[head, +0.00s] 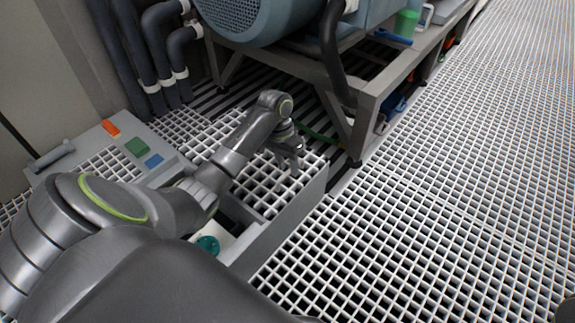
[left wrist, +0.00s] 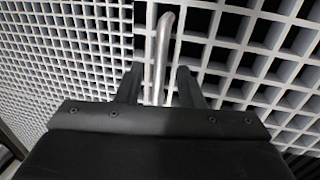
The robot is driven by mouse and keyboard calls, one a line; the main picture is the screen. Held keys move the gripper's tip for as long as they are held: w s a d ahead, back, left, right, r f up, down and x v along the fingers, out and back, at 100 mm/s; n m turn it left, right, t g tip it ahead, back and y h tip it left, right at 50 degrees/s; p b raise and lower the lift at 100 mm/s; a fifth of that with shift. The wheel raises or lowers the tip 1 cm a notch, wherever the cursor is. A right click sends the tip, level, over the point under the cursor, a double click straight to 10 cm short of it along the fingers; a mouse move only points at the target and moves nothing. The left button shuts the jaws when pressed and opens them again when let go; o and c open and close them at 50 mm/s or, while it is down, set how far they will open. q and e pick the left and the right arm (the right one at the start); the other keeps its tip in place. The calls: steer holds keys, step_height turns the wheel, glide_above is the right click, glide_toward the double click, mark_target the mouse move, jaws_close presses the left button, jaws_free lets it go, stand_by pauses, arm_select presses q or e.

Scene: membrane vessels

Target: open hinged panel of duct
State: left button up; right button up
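The duct is a grey box with a side wall (head: 297,207) and a white grated panel (head: 262,181) on its top. The panel lies flat; I cannot make out its hinge. My left gripper (head: 287,163) points down just over the grating near the far right end. In the left wrist view its two fingers (left wrist: 160,88) are apart, with a slim metal handle bar (left wrist: 163,45) running between them. I see a gap beside the bar, so the fingers do not look closed on it. My right gripper is not in view.
A grey cover with a handle (head: 53,156) and orange, green and blue blocks lies left. A metal frame (head: 357,118) with a blue-grey tank (head: 245,20) stands behind. The grated floor at right is clear.

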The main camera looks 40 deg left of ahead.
arm_select(q)
jaws_close()
steer(key=shift+r, duration=0.1)
stand_by(0.5)
